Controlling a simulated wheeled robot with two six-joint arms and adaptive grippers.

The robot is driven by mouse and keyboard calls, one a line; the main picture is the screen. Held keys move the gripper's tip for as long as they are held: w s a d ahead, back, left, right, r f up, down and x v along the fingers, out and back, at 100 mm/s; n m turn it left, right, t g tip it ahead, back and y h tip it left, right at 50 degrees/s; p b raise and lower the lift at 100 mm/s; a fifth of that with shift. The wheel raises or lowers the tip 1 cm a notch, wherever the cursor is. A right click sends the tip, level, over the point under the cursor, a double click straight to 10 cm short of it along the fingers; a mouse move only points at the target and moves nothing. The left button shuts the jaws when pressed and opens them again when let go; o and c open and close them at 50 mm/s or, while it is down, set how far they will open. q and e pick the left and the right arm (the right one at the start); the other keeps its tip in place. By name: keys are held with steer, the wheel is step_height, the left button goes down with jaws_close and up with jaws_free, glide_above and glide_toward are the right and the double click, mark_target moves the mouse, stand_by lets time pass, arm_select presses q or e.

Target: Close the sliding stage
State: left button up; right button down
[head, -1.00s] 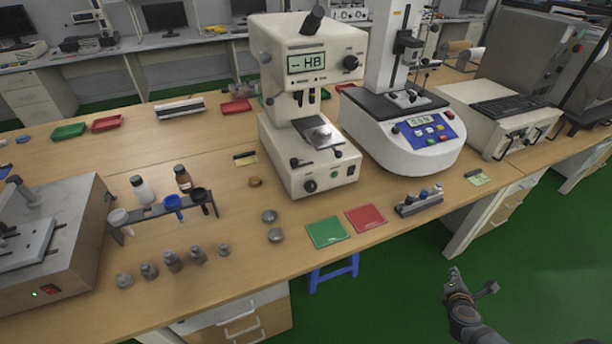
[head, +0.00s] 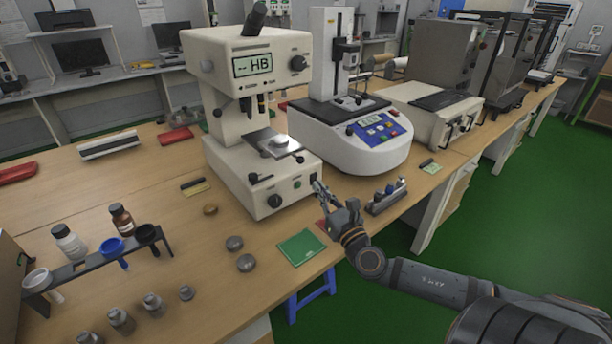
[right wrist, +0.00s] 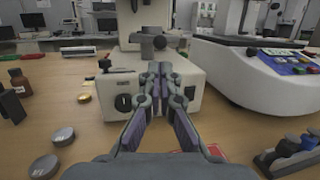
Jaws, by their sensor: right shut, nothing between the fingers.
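The cream hardness tester (head: 245,180) with an "HB" display stands near the front of the table. Its sliding stage (head: 268,151), a flat metal plate, sticks out at the front under the head, with a pale round piece (head: 281,141) on it. My right gripper (head: 318,187) is shut and empty, in front of the tester's lower right front, apart from the stage as far as I can tell. My left gripper is out of view.
A white tester with a blue panel (head: 375,128) stands to the right. A green mat (head: 302,248), a partly hidden red mat, a small rack (head: 386,197) and grey discs (head: 234,243) lie near the front edge. A bottle rack (head: 90,262) stands at left.

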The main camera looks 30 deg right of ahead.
mark_target(302, 163)
steer(key=p+x, duration=0.1)
steer(key=x, duration=0.6)
steer(key=shift+w+r, duration=0.15)
steer(key=shift+r, duration=0.05)
steer(key=shift+w+d+f, duration=0.1)
steer(key=shift+w, duration=0.3)
